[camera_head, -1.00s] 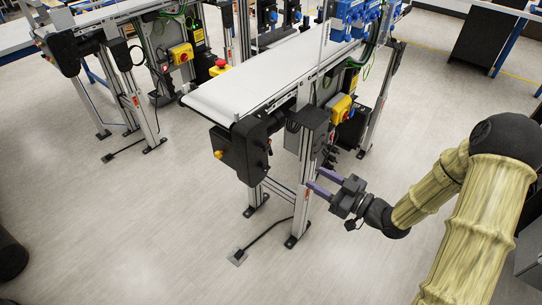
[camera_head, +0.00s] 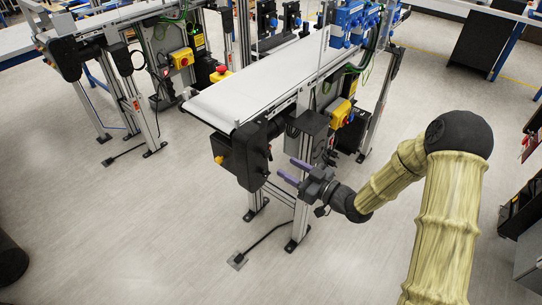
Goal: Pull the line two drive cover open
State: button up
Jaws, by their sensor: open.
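A black drive housing (camera_head: 240,156) with a small yellow-orange knob hangs at the near end of the middle conveyor (camera_head: 262,82). I cannot read a line number on it, and I see no gap in it. My gripper (camera_head: 285,168) has two purple fingers, spread apart and empty. It points left, just right of the housing and in front of the conveyor's leg. I see no contact with the housing. Another black drive housing (camera_head: 64,56) is on the conveyor at the upper left.
The middle conveyor's metal leg (camera_head: 299,222) stands below my gripper, with a black cable (camera_head: 263,240) on the floor. A yellow switch box (camera_head: 339,111) is mounted above and right of my gripper. The floor (camera_head: 130,235) at the front left is clear.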

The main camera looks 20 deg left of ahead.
aim_at(268, 156)
jog(key=x, duration=0.8)
jog(key=shift+p, duration=0.4)
jog(key=shift+c, duration=0.5)
grip_shut()
